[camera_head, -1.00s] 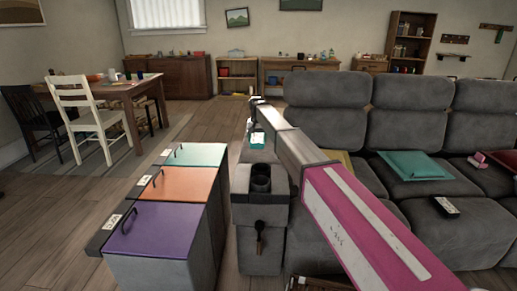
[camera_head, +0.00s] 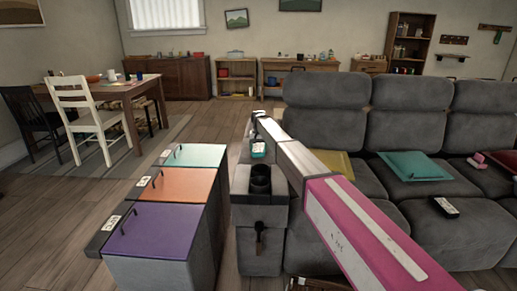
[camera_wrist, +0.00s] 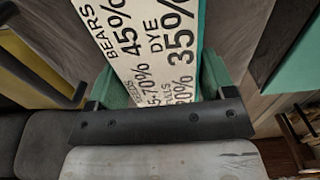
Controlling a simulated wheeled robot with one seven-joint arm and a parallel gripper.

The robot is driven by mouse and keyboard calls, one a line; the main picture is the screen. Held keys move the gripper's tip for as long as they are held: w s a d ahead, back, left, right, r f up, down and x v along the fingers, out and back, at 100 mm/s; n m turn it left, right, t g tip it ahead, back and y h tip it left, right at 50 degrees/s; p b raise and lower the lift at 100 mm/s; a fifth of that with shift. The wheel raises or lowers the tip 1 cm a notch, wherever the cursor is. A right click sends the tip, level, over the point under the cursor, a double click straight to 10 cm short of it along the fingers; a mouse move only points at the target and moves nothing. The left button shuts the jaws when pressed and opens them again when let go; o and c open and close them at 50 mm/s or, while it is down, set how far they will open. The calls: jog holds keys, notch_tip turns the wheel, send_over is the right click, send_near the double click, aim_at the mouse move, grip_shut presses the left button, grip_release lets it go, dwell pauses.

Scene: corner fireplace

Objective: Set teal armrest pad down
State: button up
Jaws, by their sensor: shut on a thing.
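A teal pad (camera_head: 258,152) with a white printed label is at the far end of my arm, over the sofa's left armrest (camera_head: 262,212). In the wrist view, the pad (camera_wrist: 213,75) lies between the two fingers of my gripper (camera_wrist: 160,104), with the label across most of its face. My gripper (camera_head: 258,141) is shut on the pad. The pad's underside is hidden, so I cannot tell whether it touches the armrest.
Bins with purple (camera_head: 155,230), orange (camera_head: 185,184) and teal (camera_head: 200,155) lids stand left of the armrest. A dark cup holder (camera_head: 260,183) is on the armrest's near part.

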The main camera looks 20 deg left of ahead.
aim_at(259, 146)
jog(key=o, duration=0.9)
jog(key=shift+f, duration=0.15)
notch_tip(259, 146, up, 12)
dwell(0.3)
